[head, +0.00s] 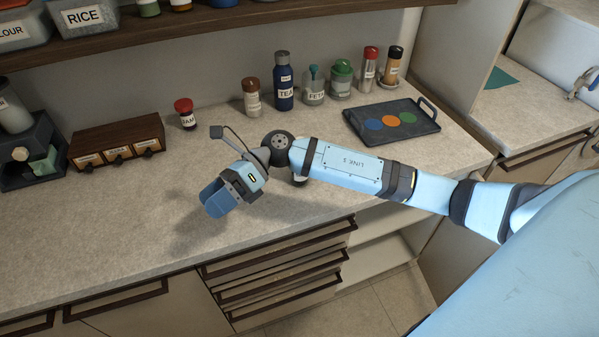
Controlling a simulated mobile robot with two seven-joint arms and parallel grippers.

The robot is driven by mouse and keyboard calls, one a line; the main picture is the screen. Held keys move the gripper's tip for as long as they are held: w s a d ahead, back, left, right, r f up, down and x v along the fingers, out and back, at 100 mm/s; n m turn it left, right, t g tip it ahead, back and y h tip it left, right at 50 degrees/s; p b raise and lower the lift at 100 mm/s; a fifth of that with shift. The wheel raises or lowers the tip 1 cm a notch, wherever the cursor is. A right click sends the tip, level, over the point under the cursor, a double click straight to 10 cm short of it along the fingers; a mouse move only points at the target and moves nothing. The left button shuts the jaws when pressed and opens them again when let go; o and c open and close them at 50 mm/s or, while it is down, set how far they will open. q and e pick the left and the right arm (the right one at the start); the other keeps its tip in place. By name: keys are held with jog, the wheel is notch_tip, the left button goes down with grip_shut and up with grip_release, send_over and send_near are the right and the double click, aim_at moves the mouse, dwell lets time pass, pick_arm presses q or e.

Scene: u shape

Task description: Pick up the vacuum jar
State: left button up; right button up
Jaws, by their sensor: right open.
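A clear jar labelled "FET…" with a teal pump-like knob (314,88) stands upright at the back of the counter and looks most like the vacuum jar. Its label is partly unreadable. A squat clear jar with a green lid (342,80) stands just right of it. My right gripper (214,201) is open and empty over the front part of the counter, pointing down and left. It is in front and to the left of the jar, well apart from it. My left gripper is not in view.
A blue "TEA" flask (283,84) and a brown-lidded jar (252,97) stand left of the jar; two shakers stand right. A dark tray (391,121) lies behind my right arm. A red-lidded jam jar (186,114) and drawer box (118,145) are left. The front counter is clear.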

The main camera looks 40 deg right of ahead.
jog(key=w+d+r+n+t+h, duration=0.1)
jog(key=w+d+r+n+h, duration=0.15)
jog(key=d+h, duration=0.45)
jog(key=w+d+r+n+h+b, duration=0.1)
jog(key=w+d+n+h, duration=0.2)
jog(key=d, duration=0.7)
jog(key=w+d+r+n+t+h, duration=0.15)
jog(key=w+d+h, duration=0.3)
jog(key=d, duration=0.45)
jog(key=shift+m+g+h, duration=0.4)
jog(key=shift+g+h, duration=0.05)
jog(key=f, duration=0.7)
jog(key=shift+s+a+f+p, duration=0.15)
jog(key=shift+a+p, duration=0.1)
jog(key=shift+p, duration=0.15)
jog(key=f, duration=0.2)
jog(key=f+p, duration=0.1)
jog(key=f, duration=0.1)
jog(key=shift+s+d+f+p, duration=0.1)
jog(key=shift+d+p, duration=0.1)
jog(key=shift+p, duration=0.1)
jog(key=shift+f, duration=0.6)
jog(key=c, duration=1.4)
jog(key=shift+o, duration=0.2)
jog(key=shift+r, duration=0.2)
